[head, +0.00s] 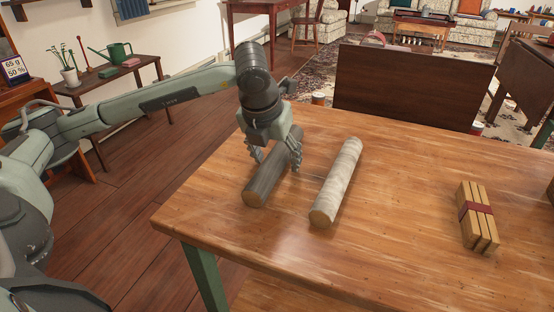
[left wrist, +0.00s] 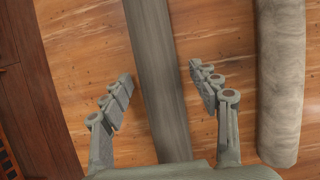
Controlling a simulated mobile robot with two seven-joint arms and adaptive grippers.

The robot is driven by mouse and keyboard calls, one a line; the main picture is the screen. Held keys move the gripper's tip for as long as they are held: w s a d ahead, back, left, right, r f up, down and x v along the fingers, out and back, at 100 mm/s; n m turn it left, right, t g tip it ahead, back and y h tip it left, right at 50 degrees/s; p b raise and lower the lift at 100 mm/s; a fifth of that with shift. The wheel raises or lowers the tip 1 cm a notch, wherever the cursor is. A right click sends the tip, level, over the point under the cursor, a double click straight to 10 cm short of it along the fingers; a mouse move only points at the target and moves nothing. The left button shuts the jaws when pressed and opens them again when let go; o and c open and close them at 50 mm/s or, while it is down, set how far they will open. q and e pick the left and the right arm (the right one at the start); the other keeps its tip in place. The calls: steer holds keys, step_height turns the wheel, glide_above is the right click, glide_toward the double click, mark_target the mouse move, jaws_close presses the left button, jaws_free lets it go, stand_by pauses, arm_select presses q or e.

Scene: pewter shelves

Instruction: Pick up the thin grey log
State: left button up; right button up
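The thin grey log (head: 267,182) lies on the wooden table near its left edge. It also runs lengthwise through the left wrist view (left wrist: 157,75). My left gripper (head: 273,163) is right above this log, pointing down, with one finger on each side of it. In the left wrist view the two fingers (left wrist: 163,90) are wide apart, with a gap between each finger and the log. The gripper covers part of the log's far half in the head view. My right gripper is not in view.
A thicker, pale log (head: 336,182) lies just right of the grey one, also in the left wrist view (left wrist: 281,80). A strapped bundle of wooden sticks (head: 478,217) is farther right on the table (head: 400,235). The table between them is clear.

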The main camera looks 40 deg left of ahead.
arm_select(q)
steer(key=c, duration=1.2)
jaws_close()
steer(key=shift+r, duration=0.15)
